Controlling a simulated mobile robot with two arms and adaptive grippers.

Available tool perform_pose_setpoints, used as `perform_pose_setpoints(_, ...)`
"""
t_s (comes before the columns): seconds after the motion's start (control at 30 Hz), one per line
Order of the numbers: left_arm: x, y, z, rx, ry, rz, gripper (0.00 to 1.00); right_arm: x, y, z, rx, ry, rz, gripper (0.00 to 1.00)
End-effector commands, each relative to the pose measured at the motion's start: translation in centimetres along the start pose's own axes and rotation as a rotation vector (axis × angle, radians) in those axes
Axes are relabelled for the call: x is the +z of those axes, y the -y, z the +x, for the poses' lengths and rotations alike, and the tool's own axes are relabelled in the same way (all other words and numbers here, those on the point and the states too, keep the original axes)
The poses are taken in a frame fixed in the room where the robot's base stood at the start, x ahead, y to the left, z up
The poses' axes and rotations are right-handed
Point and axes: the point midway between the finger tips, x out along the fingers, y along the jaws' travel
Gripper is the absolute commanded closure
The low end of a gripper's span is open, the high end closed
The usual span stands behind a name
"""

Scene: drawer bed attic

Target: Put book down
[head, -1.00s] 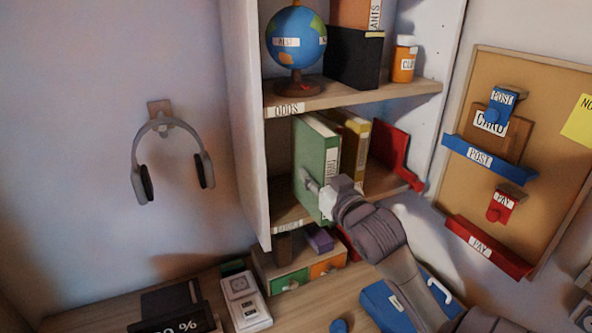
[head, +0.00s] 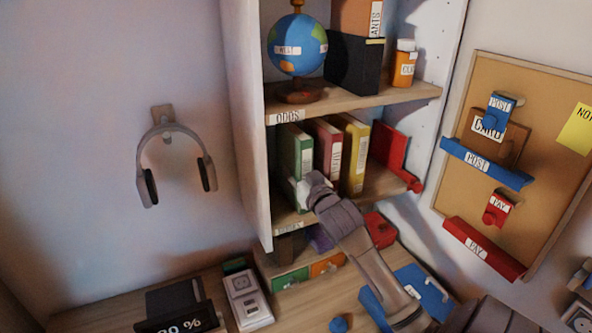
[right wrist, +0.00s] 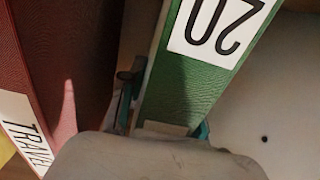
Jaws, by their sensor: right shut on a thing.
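The green book (head: 292,150) stands upright on the middle shelf (head: 292,222), at its left end near the side wall. My right gripper (head: 300,190) is shut on the lower part of its spine. In the right wrist view the green book (right wrist: 190,90) sits between the fingers (right wrist: 165,120), with a white label reading upside down. A red book (head: 328,150) with a label stands just to its right, with a gap between them. A yellow book (head: 356,150) stands beside the red one. The fingertips are partly hidden by my wrist. My left gripper does not show.
A red bookend (head: 392,150) is at the shelf's right. The upper shelf (head: 350,100) holds a globe (head: 297,45), a black box (head: 355,65) and an orange bottle (head: 404,68). A small drawer unit (head: 290,280) stands below on the desk. The shelf's side wall (head: 250,130) is close left.

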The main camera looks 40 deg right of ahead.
Motion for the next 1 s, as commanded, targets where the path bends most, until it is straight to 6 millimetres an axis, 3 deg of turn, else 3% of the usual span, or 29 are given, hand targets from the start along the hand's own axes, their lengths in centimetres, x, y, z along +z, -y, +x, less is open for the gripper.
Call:
perform_pose_setpoints(0.17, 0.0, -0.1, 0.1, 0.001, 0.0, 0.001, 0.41, -0.1, 0.0, 0.0, -0.001, -0.006, 0.0, 1.0)
perform_pose_setpoints(0.2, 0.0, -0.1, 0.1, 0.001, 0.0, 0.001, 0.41, 0.1, 0.0, 0.0, 0.0, 0.0, 0.0, 0.64)
perform_pose_setpoints(0.33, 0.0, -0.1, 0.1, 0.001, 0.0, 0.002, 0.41, 0.1, 0.0, 0.0, 0.0, 0.0, 0.0, 0.42)
perform_pose_setpoints(0.73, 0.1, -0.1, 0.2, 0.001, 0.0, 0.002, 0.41, 0.1, 0.0, -0.6, -0.001, 0.0, 0.0, 0.42)
perform_pose_setpoints(1.0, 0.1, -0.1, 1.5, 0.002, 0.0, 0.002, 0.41, 0.3, 0.0, -5.8, -0.001, 0.001, -0.001, 0.42)
